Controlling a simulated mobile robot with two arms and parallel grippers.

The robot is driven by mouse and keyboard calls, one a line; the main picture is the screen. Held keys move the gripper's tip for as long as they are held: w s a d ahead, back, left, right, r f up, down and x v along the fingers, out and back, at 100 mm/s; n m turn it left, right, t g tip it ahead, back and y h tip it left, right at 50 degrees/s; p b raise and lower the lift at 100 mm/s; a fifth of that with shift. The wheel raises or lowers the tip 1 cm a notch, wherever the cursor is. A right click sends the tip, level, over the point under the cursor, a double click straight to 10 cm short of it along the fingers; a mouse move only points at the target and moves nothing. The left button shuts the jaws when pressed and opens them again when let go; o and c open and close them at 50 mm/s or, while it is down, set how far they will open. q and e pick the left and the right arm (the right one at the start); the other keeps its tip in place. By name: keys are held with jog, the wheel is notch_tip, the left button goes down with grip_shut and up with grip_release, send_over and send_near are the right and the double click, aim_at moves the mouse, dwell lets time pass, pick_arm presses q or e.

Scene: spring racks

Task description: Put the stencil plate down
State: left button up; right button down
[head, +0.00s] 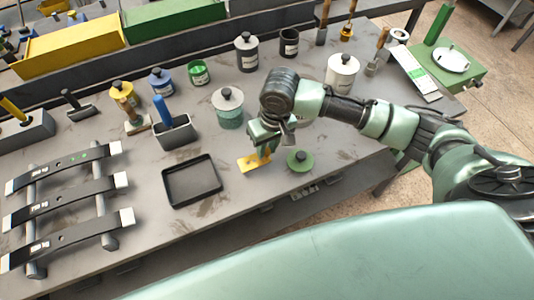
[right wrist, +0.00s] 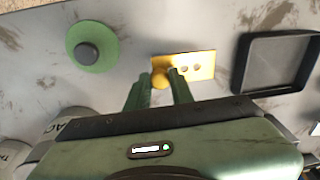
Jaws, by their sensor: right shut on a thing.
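The stencil plate (head: 248,163) is a small yellow plate, low over or on the grey bench, right of the black tray. My right gripper (head: 263,152) points down at it and is shut on its yellow knob. In the right wrist view the knob sits between the fingertips (right wrist: 160,82). The plate (right wrist: 206,66) reaches out to the right there and shows dark holes. I cannot tell whether the plate touches the bench. My left gripper is not in view.
The black tray (head: 170,189) is empty. A green lid with a knob (head: 300,166) lies just right of the plate. A teal jar (head: 230,118) stands behind. Spring racks (head: 106,210) are at the left. Bare bench (head: 235,195) lies between tray and front edge.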

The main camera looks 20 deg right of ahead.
aim_at(267, 156)
notch_tip(267, 156, down, 4)
jog(key=shift+f, duration=0.1)
dwell(0.4)
jog(key=c, duration=1.2)
grip_release()
jog(key=shift+c, duration=0.2)
notch_tip(267, 156, up, 12)
jog(key=s+d+b, duration=0.1)
